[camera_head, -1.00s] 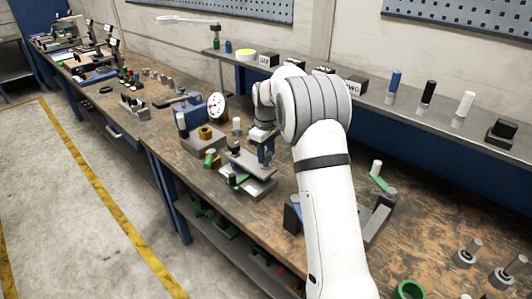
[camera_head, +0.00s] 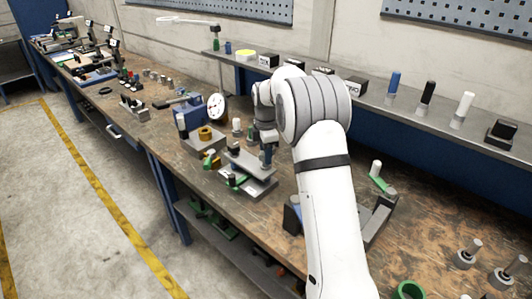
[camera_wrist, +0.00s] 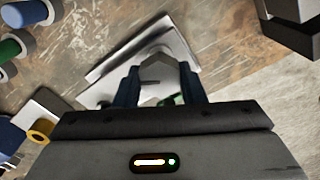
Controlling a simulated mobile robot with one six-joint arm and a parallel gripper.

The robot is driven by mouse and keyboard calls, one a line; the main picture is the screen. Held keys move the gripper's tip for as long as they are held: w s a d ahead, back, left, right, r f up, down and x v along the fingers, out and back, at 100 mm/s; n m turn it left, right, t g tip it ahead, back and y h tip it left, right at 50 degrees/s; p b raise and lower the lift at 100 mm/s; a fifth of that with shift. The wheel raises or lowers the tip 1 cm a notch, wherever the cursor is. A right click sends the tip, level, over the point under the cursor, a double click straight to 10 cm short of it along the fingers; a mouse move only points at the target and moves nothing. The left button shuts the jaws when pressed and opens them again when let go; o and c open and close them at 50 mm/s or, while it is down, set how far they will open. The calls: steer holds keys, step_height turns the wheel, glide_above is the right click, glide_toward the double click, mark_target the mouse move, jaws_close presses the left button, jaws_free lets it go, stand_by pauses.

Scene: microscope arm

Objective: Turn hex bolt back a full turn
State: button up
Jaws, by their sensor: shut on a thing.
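A grey hex bolt (camera_wrist: 156,70) shows between the two dark fingers of my gripper (camera_wrist: 160,88) in the wrist view. My gripper is shut on it, with one finger on either side. The bolt belongs to a grey metal fixture (camera_wrist: 112,68) whose plate lies tilted in this view. In the head view my gripper (camera_head: 268,160) points down at the right part of the fixture (camera_head: 240,161). The bolt is hidden there by the fingers. Its lower part is not visible in the wrist view.
A block with a brass nut (camera_head: 205,133) stands left of the fixture, with a white dial gauge (camera_head: 216,108) behind. A green-handled clamp part (camera_head: 380,183) lies to the right. A shelf (camera_head: 430,118) with coloured pegs runs along the wall. The bench front edge is close to the fixture.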

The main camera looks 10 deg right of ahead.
steer(key=n, duration=0.3)
steer(key=f+n, duration=0.1)
steer(key=n, duration=0.2)
steer(key=shift+s+a+n, duration=0.1)
steer(key=shift+s+n, duration=0.05)
steer(key=shift+n, duration=0.15)
steer(key=n, duration=0.4)
steer(key=shift+r+n, duration=0.1)
steer(key=shift+n, duration=1.7)
steer(key=o, duration=1)
steer(key=shift+r, duration=0.1)
steer(key=shift+w, duration=0.2)
steer(key=shift+r+b, duration=0.3)
steer(key=shift+r, duration=3.65)
